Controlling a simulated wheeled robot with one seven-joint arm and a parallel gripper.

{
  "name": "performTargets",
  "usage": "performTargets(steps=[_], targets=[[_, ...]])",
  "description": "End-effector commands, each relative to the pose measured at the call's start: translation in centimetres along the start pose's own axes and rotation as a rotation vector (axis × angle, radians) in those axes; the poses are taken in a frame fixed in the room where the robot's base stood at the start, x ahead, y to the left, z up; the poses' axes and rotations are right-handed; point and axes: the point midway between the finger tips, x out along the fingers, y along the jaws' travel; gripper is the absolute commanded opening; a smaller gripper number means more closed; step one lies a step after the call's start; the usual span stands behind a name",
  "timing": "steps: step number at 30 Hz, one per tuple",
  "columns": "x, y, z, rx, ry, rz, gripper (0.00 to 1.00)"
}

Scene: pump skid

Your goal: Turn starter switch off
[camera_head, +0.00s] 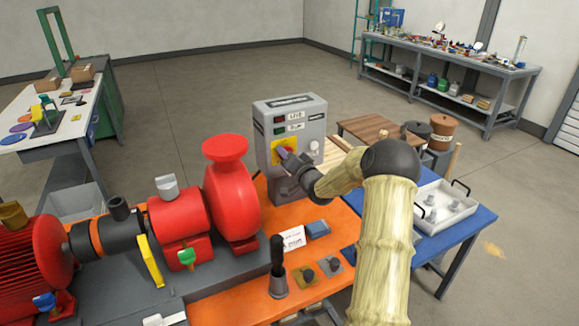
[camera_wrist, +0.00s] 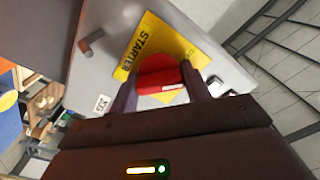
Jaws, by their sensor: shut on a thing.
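The grey starter box (camera_head: 308,128) stands upright at the back of the orange skid bench. Its front bears two small display labels, a round knob and a yellow plate. In the wrist view the yellow plate (camera_wrist: 190,50) reads STARTER and carries the red starter switch (camera_wrist: 160,75). My gripper (camera_wrist: 160,92) has one finger on each side of the red switch handle and is shut on it. In the head view my gripper (camera_head: 290,163) reaches the box front from the right and partly hides the switch.
A red pump (camera_head: 229,190) and motor line stand left of the box. A black-handled tool (camera_head: 278,268) stands upright on the orange bench (camera_head: 235,305) in front. A white tray (camera_head: 458,205) sits on the blue table at right. Open floor lies behind.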

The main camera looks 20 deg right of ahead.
Motion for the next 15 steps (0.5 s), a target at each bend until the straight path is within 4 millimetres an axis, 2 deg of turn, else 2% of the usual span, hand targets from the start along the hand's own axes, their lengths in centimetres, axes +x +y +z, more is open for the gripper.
performTargets(steps=[1, 15], targets=[[-0.12, 0.70, 1.16, -0.043, -0.013, 0.005, 0.25], [-0.11, 0.80, 1.12, -0.482, -0.015, 0.006, 0.24]])
